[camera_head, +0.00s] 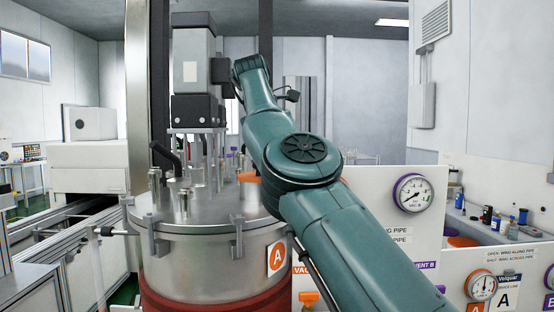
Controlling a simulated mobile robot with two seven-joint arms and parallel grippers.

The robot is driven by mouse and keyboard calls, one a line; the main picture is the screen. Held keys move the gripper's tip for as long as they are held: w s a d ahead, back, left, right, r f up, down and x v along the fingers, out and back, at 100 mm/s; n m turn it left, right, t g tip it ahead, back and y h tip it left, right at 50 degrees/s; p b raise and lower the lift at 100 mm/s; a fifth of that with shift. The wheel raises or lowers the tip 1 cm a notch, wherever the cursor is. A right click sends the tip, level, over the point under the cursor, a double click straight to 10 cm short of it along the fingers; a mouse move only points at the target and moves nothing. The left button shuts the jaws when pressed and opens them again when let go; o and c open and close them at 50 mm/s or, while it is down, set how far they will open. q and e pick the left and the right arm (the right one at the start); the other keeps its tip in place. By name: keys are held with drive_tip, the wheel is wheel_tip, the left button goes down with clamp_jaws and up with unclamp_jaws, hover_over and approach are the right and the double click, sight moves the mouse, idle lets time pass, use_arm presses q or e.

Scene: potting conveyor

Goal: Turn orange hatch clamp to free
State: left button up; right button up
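A round steel vessel (205,262) with a flat lid stands left of the middle. A small orange part (249,178) shows on the lid's right side, partly hidden by my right arm. It may be the orange hatch clamp; its shape and turn cannot be made out. My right arm comes in from the lower right and reaches up across the vessel's right side. Its gripper does not show. My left arm and gripper are not in view.
A grey motor unit (193,60) rises above the lid, with posts and fittings around it. Metal clamps (238,236) sit on the lid's rim. A white panel with a gauge (413,193) stands at the right. A conveyor frame (30,275) runs along the left.

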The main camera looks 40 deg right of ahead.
idle(0.4)
drive_tip(key=o, duration=1)
drive_tip(key=shift+r, duration=0.1)
